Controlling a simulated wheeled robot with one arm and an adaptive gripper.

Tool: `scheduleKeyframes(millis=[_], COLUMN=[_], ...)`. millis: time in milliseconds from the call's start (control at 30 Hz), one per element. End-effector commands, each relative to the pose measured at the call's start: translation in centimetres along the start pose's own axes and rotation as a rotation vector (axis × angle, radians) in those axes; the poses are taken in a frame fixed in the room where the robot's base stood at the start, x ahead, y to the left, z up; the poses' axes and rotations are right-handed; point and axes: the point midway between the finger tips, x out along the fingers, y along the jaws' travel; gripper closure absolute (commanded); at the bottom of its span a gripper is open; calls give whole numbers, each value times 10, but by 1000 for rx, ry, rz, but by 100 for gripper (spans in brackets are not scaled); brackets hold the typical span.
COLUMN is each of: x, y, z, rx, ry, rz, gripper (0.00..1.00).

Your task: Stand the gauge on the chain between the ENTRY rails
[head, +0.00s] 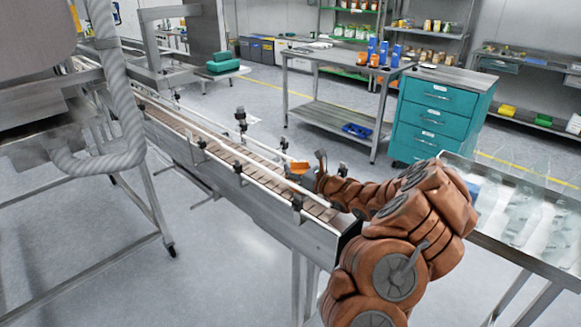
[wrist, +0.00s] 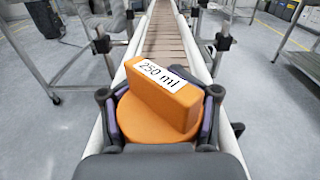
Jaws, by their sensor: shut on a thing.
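The gauge (wrist: 156,105) is an orange block on a round orange base, with a white label reading "250 ml". My gripper (wrist: 160,118) is shut on its round base, one finger on each side. In the head view the gauge (head: 299,168) shows small and orange at my gripper (head: 312,178), over the near end of the conveyor. The chain (wrist: 165,42) is a run of brown slats that goes away behind the gauge. The pale rails (head: 262,170) run along both sides of it. Whether the gauge's underside touches the chain is hidden.
Black rail clamps and posts (head: 240,120) stand along the conveyor. A steel machine frame (head: 150,190) is at left. A steel table (head: 345,65) with blue and orange items and a teal drawer cabinet (head: 440,110) stand behind. The chain beyond the gauge looks clear.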

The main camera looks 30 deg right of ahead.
Motion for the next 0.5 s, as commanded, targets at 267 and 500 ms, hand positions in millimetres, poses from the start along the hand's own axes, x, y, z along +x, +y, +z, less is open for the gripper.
scheduleKeyframes(millis=[267, 500], x=[0, 0], y=[2, 3], z=[-12, -14], rx=[11, 11], ry=[13, 16], rz=[2, 4], gripper=[33, 14])
